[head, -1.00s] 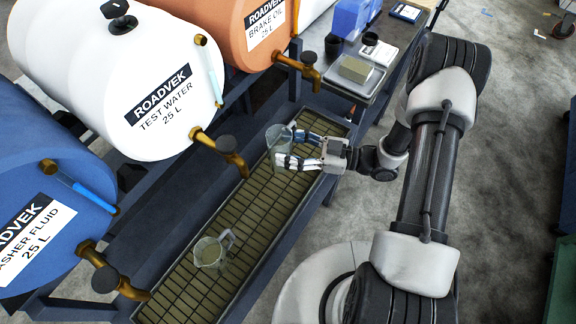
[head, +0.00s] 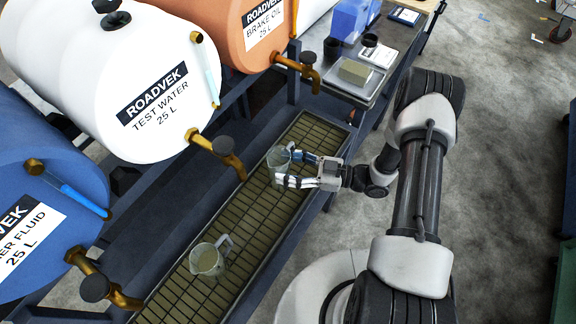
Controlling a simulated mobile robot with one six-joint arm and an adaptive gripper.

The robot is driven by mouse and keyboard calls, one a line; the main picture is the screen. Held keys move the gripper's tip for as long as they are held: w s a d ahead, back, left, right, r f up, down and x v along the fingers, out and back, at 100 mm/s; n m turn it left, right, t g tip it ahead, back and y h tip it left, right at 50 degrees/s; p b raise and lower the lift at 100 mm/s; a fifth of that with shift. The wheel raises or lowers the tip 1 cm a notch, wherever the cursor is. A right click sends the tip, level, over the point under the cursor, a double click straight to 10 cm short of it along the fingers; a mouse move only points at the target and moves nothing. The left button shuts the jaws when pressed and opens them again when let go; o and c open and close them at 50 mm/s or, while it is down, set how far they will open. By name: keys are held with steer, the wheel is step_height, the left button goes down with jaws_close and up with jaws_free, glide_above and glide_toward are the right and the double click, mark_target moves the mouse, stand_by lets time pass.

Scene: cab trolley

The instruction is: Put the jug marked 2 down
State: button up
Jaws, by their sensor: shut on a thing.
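My gripper (head: 296,171) is shut on a clear jug (head: 277,160) in the head view, one finger on each side of it. The held jug is upright over the slatted drip tray (head: 236,222), close to the tray's surface; I cannot tell whether it touches. A second clear jug (head: 206,260) with a handle stands on the tray nearer the front. No number can be read on either jug.
The white test water barrel's brass tap (head: 214,146) is left of the held jug. The brake oil tap (head: 298,67) is behind it, and the blue barrel's tap (head: 104,284) is at front left. A side shelf (head: 372,100) holds small items. Bare tray lies between the jugs.

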steer(key=o, duration=1.1)
